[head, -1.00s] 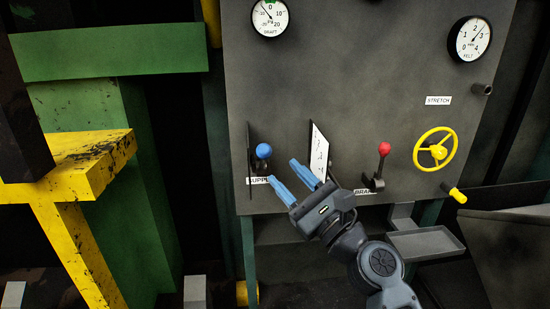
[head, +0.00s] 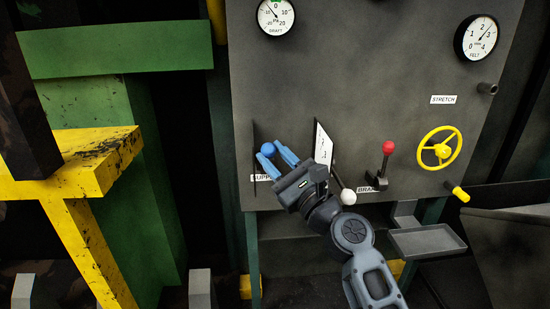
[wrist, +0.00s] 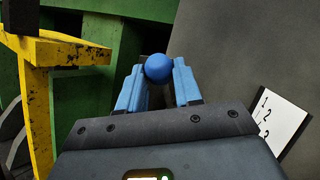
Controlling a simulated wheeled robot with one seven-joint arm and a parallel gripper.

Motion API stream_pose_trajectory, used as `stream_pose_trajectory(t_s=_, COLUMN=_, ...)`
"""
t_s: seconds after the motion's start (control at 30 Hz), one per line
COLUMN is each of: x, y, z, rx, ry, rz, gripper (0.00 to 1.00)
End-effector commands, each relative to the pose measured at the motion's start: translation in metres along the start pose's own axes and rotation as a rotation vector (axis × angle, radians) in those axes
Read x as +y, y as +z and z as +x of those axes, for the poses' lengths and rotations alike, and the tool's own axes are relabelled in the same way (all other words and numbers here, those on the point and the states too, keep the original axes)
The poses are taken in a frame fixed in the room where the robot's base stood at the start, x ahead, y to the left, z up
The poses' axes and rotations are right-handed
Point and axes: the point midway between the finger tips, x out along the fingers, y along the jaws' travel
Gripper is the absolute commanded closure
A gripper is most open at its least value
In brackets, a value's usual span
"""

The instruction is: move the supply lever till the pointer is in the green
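The supply lever's blue knob (head: 269,149) stands at the left of the grey panel, above a partly covered label starting "SUPP" (head: 262,178). My gripper (head: 277,157) is open, its two blue fingers reaching up to the knob. In the wrist view the knob (wrist: 158,68) shows between or just beyond the fingertips (wrist: 158,76); I cannot tell whether they touch it. The lever's shaft is hidden by my gripper. The draft gauge (head: 275,15) is at the top, its needle pointing up-left, left of 0. A green mark (head: 276,2) sits at its top, cut by the frame edge.
A white-knobbed lever (head: 348,196) stands close right of my gripper, by a numbered plate (head: 323,146). Further right are the red brake lever (head: 388,150), a yellow handwheel (head: 439,147) and the felt gauge (head: 478,38). A yellow beam (head: 90,160) stands left.

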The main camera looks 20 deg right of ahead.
Motion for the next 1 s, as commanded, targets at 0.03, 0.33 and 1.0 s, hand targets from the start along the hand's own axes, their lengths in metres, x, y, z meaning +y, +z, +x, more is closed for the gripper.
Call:
stream_pose_trajectory(t_s=0.03, x=0.0, y=0.0, z=0.0, rx=0.0, ry=0.0, rz=0.0, gripper=0.82)
stream_pose_trajectory(t_s=0.33, x=0.0, y=0.0, z=0.0, rx=0.0, ry=0.0, rz=0.0, gripper=1.0)
stream_pose_trajectory(t_s=1.0, x=0.011, y=-0.014, z=-0.013, rx=-0.077, ry=-0.017, rz=-0.047, gripper=1.0)
